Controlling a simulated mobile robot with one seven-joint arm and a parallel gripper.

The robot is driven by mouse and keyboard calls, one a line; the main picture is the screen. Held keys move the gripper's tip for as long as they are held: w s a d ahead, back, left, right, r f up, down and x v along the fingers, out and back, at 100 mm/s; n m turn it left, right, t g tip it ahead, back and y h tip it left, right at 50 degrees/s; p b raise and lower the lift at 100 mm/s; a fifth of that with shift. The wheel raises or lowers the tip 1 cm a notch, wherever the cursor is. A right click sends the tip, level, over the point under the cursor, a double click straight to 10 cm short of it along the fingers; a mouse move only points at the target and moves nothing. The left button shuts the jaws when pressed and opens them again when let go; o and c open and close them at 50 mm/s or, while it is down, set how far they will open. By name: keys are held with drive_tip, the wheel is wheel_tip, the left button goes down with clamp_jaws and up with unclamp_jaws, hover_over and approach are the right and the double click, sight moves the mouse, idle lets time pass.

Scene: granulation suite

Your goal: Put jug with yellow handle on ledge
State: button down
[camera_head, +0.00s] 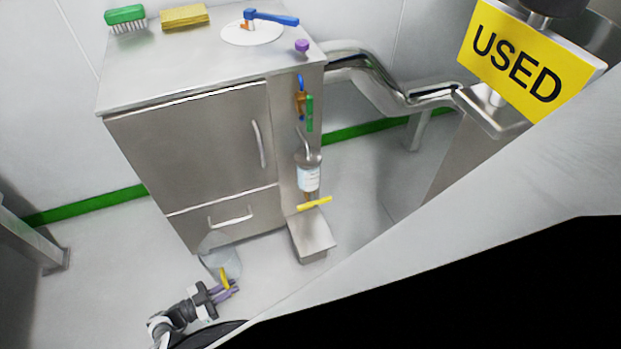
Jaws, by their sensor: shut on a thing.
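A clear jug (213,248) with a yellow handle (225,278) is at the lower left, in front of the steel cabinet's drawer. My gripper (223,289), with purple fingers, is shut on the yellow handle. The jug's see-through body overlaps the cabinet's lower edge in the picture, and I cannot tell if it touches the cabinet or the floor. A small steel box-like ledge (313,238) juts out low at the cabinet's right front, to the right of the jug. A yellow bar (315,203) lies across its back edge.
The steel cabinet (200,145) has a green brush (125,15), a yellow sponge (184,17) and a blue-handled lid (252,32) on top. A labelled bottle (308,175) hangs above the ledge. A yellow USED sign (520,60) is at upper right. Floor at left is clear.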

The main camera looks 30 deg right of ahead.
drive_tip(key=d+f+b, duration=0.1)
drive_tip(key=d, duration=1.5)
drive_tip(key=s+d+f+b, duration=0.1)
drive_tip(key=d+f+b, duration=0.1)
drive_tip(key=d, duration=1.4)
drive_tip(key=shift+f, duration=0.25)
drive_tip(key=shift+d+f, duration=0.1)
drive_tip(key=shift+f, duration=0.2)
drive_tip(key=c, duration=1.5)
unclamp_jaws()
drive_tip(key=shift+r, duration=0.1)
drive_tip(key=shift+o, duration=0.2)
drive_tip(key=shift+r, duration=0.1)
drive_tip(key=a+p, duration=0.2)
drive_tip(key=a, duration=1)
drive_tip(key=shift+w, duration=0.2)
